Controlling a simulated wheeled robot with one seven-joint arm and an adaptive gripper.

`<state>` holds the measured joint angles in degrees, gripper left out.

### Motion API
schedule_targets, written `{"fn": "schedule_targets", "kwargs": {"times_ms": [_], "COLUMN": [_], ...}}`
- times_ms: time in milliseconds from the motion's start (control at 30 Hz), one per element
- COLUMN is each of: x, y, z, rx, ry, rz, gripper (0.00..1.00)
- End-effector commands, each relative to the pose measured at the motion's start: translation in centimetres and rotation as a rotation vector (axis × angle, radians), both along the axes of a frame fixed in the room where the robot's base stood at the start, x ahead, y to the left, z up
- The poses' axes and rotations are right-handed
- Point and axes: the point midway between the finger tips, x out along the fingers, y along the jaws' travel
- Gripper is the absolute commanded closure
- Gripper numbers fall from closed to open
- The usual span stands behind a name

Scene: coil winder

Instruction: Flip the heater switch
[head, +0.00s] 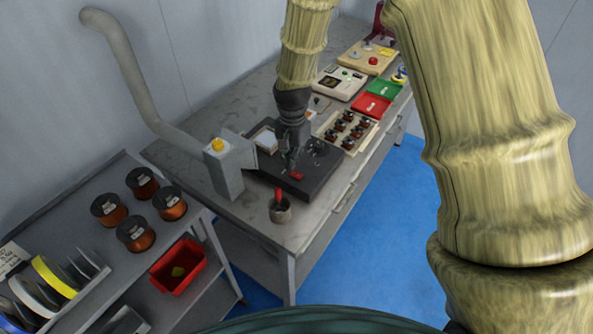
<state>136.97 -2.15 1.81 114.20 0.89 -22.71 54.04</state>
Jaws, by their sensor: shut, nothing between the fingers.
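My gripper (293,168) is shut and empty, pointing down over the dark grey mat or plate (262,180) on the bench. Just below its fingertips is a small red part (297,175), which may be the heater switch; it is too small to tell its position. Whether the fingertips touch the red part cannot be told from this view. A white block-like piece (265,140) sits at the left of the dark plate, and small dark and metallic bits (316,150) lie at its right.
A cup with a red-handled tool (280,210) is at the front edge. Copper spools (136,233) stand on the left shelf.

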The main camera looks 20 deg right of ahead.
Motion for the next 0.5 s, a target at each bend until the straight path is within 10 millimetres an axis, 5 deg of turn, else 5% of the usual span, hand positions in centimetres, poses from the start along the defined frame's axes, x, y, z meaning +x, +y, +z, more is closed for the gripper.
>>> {"fn": "schedule_targets", "kwargs": {"times_ms": [500], "x": [0.0], "y": [0.0], "z": [3.3], "rx": [-0.001], "ry": [0.001], "rz": [0.001], "gripper": [1.0]}}
